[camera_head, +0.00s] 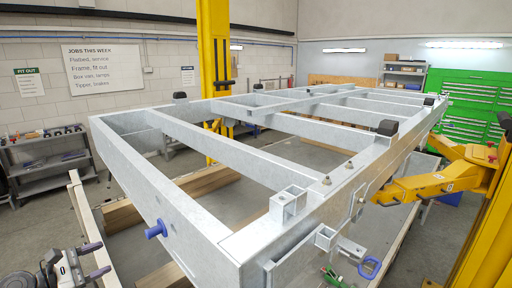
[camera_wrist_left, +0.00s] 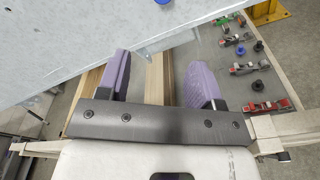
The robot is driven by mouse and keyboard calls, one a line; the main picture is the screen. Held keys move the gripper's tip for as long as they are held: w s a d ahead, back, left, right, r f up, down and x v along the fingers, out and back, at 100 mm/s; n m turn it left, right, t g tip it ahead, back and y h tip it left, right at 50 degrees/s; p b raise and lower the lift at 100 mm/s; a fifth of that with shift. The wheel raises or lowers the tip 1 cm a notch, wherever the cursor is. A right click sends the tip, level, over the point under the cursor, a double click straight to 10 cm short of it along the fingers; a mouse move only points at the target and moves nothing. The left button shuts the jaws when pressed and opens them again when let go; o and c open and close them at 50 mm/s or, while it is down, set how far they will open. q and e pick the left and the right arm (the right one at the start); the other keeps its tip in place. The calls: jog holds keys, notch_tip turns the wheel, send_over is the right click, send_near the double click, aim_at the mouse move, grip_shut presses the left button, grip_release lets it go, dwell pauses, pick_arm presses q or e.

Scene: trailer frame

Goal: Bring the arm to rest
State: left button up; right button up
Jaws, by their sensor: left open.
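My left gripper (camera_head: 86,262) is at the lower left of the head view, beside the near left corner of the trailer frame (camera_head: 165,178). Its purple fingers also show in the left wrist view (camera_wrist_left: 162,88). They are spread wide with nothing between them; wooden beams lie below and beyond the gap. The grey frame plate (camera_wrist_left: 100,35) fills the upper left of the wrist view, close to the left finger; I cannot tell whether they touch. My right gripper is in neither view.
A blue knob (camera_head: 156,229) sticks out of the frame's end face near my left arm. Several clamps (camera_wrist_left: 250,67) lie on a grey surface at the right of the wrist view. A yellow lift arm (camera_head: 430,184) stands at the right. Timber beams (camera_head: 122,214) lie under the frame.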

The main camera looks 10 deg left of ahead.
pick_arm(q)
notch_tip(320, 180, up, 4)
jog(key=s+d+m+g+y, duration=0.1)
jog(key=s+d+m+y, duration=0.1)
jog(key=m+y, duration=0.9)
jog(key=s+d+f+m+g+p, duration=0.1)
jog(key=s+d+f+m, duration=0.25)
jog(key=d+m, duration=0.45)
jog(key=s+d+f+m+g+p, duration=0.3)
jog(key=s+d+f+m, duration=0.1)
jog(key=s+d+f, duration=1)
jog(key=s+d+f+g, duration=0.1)
jog(key=s+f, duration=0.3)
jog(key=s, duration=0.4)
jog(key=s+d+f+g+h+p, duration=0.1)
jog(key=s+f+g, duration=0.3)
jog(key=s, duration=0.5)
jog(key=shift+s+f+m, duration=0.2)
jog(key=shift+f+m, duration=0.05)
jog(key=shift+m, duration=0.05)
